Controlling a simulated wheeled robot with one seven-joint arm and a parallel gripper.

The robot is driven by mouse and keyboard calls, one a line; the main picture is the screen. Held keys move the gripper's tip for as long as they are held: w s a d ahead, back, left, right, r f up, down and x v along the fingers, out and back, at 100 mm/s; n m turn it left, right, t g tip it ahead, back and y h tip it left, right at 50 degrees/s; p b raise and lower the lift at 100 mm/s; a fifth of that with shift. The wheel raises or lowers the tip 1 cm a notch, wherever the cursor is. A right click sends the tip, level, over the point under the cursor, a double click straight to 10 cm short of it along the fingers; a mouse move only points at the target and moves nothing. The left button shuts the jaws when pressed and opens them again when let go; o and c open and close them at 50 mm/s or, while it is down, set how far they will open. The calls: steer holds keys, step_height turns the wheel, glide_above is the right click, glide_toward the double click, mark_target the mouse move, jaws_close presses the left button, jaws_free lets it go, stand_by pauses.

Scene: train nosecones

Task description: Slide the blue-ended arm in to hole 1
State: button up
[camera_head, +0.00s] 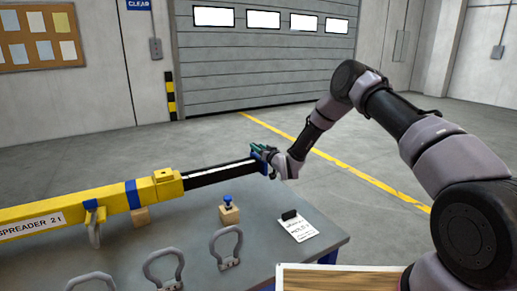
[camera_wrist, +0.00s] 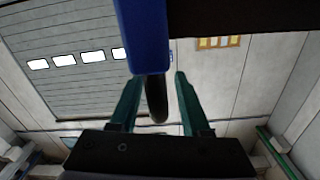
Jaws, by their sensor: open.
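The yellow spreader beam (camera_head: 90,208) lies along the table, with "SPREADER 21" or similar on its label. A black sliding arm (camera_head: 220,172) with light markings sticks out of its right end and carries a blue end (camera_head: 259,160). My gripper (camera_head: 268,152) is at that blue end. In the wrist view the blue end (camera_wrist: 144,35) fills the top middle, and a dark rounded piece (camera_wrist: 156,98) below it lies between the open fingers of my gripper (camera_wrist: 157,78). I cannot tell whether the fingers touch it. Hole numbers are not readable.
A blue-topped pin (camera_head: 228,200) stands in a wooden block (camera_head: 230,215) on the grey table (camera_head: 200,240). Several grey shackles (camera_head: 226,246) stand along the near side. A written card (camera_head: 298,229) lies near the right edge. Open floor (camera_head: 390,150) lies beyond the table.

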jaws_close()
stand_by(1.4)
